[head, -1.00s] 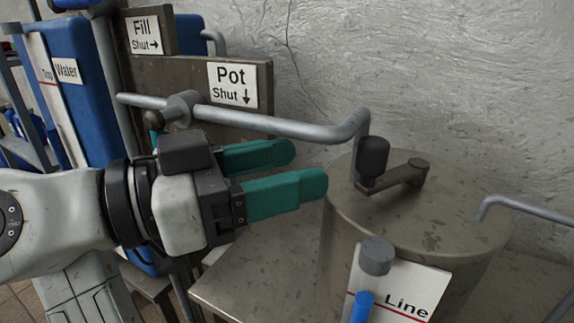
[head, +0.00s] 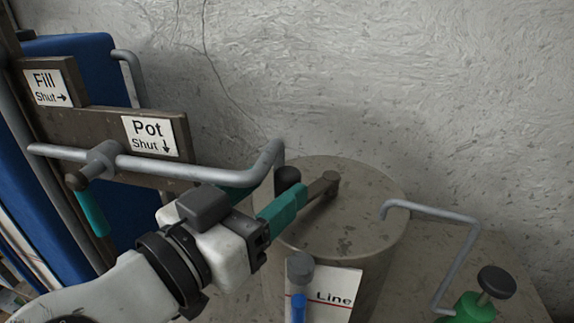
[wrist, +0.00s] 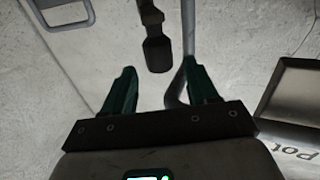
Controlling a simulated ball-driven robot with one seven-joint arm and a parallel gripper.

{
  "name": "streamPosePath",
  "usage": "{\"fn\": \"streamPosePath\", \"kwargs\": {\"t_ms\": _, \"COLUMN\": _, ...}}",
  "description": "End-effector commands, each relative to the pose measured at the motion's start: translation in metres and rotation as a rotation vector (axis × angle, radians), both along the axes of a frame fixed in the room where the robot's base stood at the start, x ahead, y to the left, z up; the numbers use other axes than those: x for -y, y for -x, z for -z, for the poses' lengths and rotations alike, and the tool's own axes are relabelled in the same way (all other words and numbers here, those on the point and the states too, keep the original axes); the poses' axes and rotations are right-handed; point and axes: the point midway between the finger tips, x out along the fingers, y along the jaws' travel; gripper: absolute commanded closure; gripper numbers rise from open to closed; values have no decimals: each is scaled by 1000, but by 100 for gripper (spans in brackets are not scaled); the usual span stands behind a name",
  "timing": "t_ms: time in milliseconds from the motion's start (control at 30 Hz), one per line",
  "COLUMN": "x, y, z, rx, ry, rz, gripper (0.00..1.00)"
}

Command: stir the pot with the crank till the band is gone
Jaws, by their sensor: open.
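The pot (head: 375,235) is a dull metal drum with a crank on its top. The crank arm (head: 322,188) runs from its pivot toward a dark upright knob (head: 287,178) on the left side. My gripper (head: 277,192) is open beside the knob; its near teal finger partly covers the crank, and the far finger is mostly hidden. In the wrist view the knob (wrist: 157,55) stands between and just beyond the open fingertips (wrist: 159,70). I cannot tell whether a finger touches it. I cannot make out a band.
A grey pipe (head: 210,170) bends close behind my gripper, and its end shows by the right finger in the wrist view. A "Line" card (head: 335,292) with a blue tube (head: 298,307) stands before the pot.

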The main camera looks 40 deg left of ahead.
Motion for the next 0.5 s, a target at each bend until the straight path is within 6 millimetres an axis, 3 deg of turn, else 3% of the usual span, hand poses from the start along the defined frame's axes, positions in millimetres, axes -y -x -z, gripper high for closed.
{"fn": "streamPosePath", "kwargs": {"t_ms": 200, "x": -5, "y": -31, "z": -1, "rx": 0, "ry": 1, "rz": 1, "gripper": 42}}
{"fn": "streamPosePath", "kwargs": {"t_ms": 500, "x": -6, "y": -42, "z": 0, "rx": 0, "ry": -1, "rz": 0, "gripper": 42}}
